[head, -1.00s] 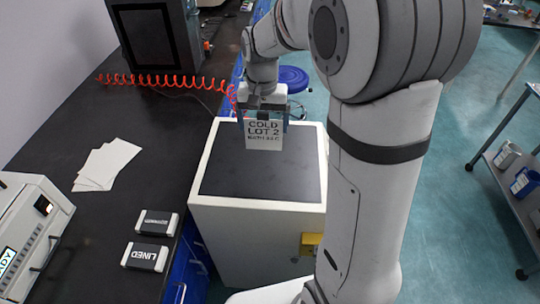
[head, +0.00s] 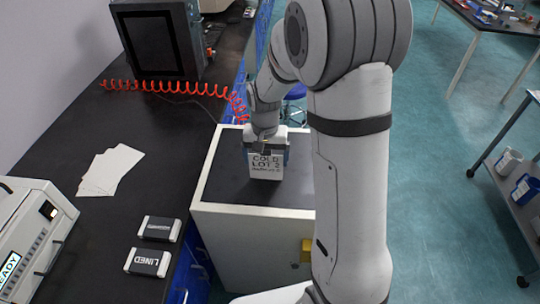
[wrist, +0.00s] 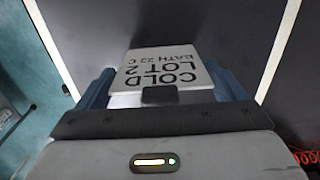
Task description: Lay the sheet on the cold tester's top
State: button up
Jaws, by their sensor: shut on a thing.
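The sheet (head: 265,165) is a white card printed "COLD LOT 2" with a smaller bath line below. My gripper (head: 266,145) is shut on its upper edge and holds it over the black top (head: 222,180) of the white cabinet-like tester (head: 250,240). In the wrist view the sheet (wrist: 166,68) sits between the blue fingers of my gripper (wrist: 160,98), its print facing the camera. I cannot tell whether its lower edge touches the top. No label naming the tester as cold is visible.
On the dark bench at left lie loose white sheets (head: 112,168) and two labelled blocks, one reading "LINED" (head: 147,261). A white instrument (head: 30,240) stands front left. A red coiled hose (head: 175,88) crosses the bench behind. The tester's top around the sheet is clear.

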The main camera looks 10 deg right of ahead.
jog(key=shift+f, duration=0.25)
jog(key=o, duration=0.7)
jog(key=shift+r, duration=0.1)
jog(key=shift+w+r, duration=0.15)
jog(key=shift+r, duration=0.5)
notch_tip(320, 180, up, 10)
jog(key=shift+f+b, duration=0.1)
jog(key=shift+b, duration=0.45)
jog(key=shift+s+r, duration=0.25)
jog(key=shift+r, duration=0.45)
jog(key=s+d+n+t, duration=0.1)
jog(key=s, duration=0.5)
jog(key=s+d+r+n+t, duration=0.1)
jog(key=s, duration=0.6)
jog(key=s+d+r+n+t, duration=0.1)
jog(key=s, duration=0.5)
jog(key=shift+s+n, duration=0.4)
